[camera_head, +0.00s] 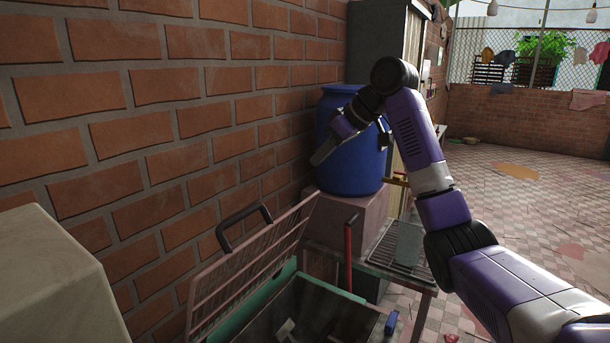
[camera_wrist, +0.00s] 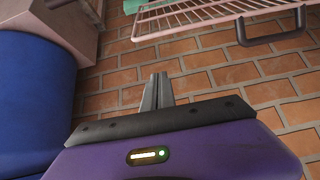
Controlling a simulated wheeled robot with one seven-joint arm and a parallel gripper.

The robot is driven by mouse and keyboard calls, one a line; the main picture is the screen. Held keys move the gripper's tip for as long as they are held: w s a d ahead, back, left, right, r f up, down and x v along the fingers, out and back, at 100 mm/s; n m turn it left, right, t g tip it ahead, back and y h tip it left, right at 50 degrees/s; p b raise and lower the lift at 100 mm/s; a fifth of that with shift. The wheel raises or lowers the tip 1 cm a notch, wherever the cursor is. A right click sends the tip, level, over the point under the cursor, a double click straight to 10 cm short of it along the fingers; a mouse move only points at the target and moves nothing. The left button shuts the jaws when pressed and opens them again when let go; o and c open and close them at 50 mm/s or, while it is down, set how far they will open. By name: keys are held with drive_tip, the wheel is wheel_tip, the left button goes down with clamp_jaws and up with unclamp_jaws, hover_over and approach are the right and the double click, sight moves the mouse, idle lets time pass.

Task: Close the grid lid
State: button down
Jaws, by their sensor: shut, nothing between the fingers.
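The grid lid (camera_head: 250,268) is a pale pink wire frame, raised and tilted up toward the brick wall above a green-rimmed box (camera_head: 312,310). A dark curved handle (camera_head: 243,220) stands on its upper edge. In the wrist view the grid lid (camera_wrist: 205,15) shows at the top, with its handle (camera_wrist: 272,30) at the upper right. My gripper (camera_head: 318,158) is shut and empty, held above and to the right of the lid, in front of the blue barrel. In the wrist view my gripper's fingertips (camera_wrist: 157,78) are together, apart from the lid.
A blue barrel (camera_head: 350,165) stands on a pinkish block (camera_head: 345,212) behind the box. A red-handled tool (camera_head: 348,255) stands beside the box. A low table with a rack (camera_head: 405,245) is to the right. A pale block (camera_head: 50,280) is at the lower left.

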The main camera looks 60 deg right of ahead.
drive_tip(key=w+f+p, duration=0.1)
drive_tip(key=f, duration=0.1)
drive_tip(key=w+f+p, duration=0.1)
drive_tip(key=f, duration=0.2)
drive_tip(key=w+f+p, duration=0.1)
drive_tip(key=f, duration=0.2)
drive_tip(key=shift+w, duration=0.25)
drive_tip(key=shift+s+a+f, duration=0.1)
drive_tip(key=shift+s+f, duration=0.25)
drive_tip(key=shift+s, duration=0.15)
